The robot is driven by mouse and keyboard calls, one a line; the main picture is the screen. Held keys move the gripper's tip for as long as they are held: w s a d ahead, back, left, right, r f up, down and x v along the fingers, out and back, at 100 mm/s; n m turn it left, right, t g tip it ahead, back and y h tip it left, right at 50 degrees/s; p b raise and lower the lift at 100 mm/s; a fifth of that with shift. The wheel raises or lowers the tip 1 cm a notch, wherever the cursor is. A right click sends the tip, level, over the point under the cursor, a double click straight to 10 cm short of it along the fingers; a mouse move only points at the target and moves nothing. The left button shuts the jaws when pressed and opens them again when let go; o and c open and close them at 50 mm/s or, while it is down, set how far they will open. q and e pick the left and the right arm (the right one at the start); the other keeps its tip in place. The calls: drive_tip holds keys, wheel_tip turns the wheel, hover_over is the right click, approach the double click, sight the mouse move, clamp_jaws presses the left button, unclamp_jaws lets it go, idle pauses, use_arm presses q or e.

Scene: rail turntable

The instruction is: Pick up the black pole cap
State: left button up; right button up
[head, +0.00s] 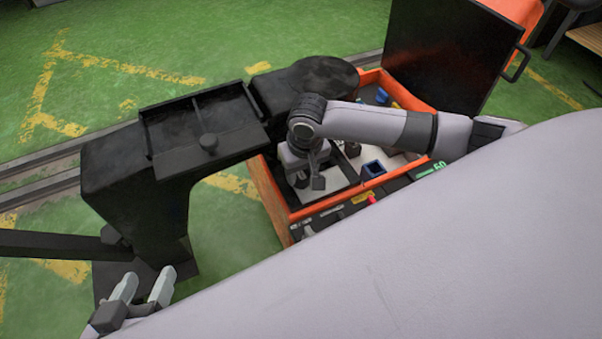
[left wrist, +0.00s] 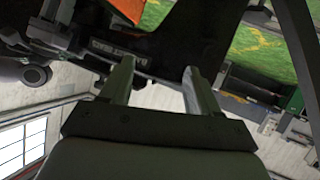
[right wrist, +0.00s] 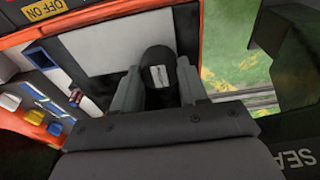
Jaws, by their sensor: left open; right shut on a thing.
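The black pole cap (right wrist: 158,62), dark and rounded with a small pale label, sits between the fingers of my right gripper (right wrist: 158,88) in the right wrist view. The right gripper is shut on it. In the head view the right gripper (head: 308,180) points down over the orange crate (head: 269,196), and the cap is mostly hidden there by the hand. My left gripper (head: 145,286) is open and empty at the lower left, beside the foot of a black stand (head: 135,195). Its spread fingers also show in the left wrist view (left wrist: 158,85).
The black stand carries a shallow tray with a small round knob (head: 208,142). A dark lid (head: 450,45) stands raised behind the crate. Green floor with yellow markings lies around.

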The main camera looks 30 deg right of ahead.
drive_tip(key=shift+r, duration=0.3)
wheel_tip(320, 180, up, 8)
drive_tip(key=p, duration=0.3)
drive_tip(key=shift+f+p, duration=0.2)
drive_tip(key=shift+p, duration=0.1)
wheel_tip(320, 180, up, 11)
drive_tip(key=p, duration=0.4)
hover_over(301, 175)
use_arm(q)
drive_tip(key=a, duration=0.1)
drive_tip(key=s+a+y, duration=0.1)
drive_tip(key=a, duration=0.1)
drive_tip(key=s+a+y, duration=0.1)
drive_tip(key=a, duration=0.1)
drive_tip(key=shift+a+f+g, duration=0.15)
drive_tip(key=shift+g, duration=0.15)
use_arm(e)
drive_tip(key=shift+r, duration=0.45)
drive_tip(key=shift+o, duration=0.9)
drive_tip(key=shift+c, duration=0.5)
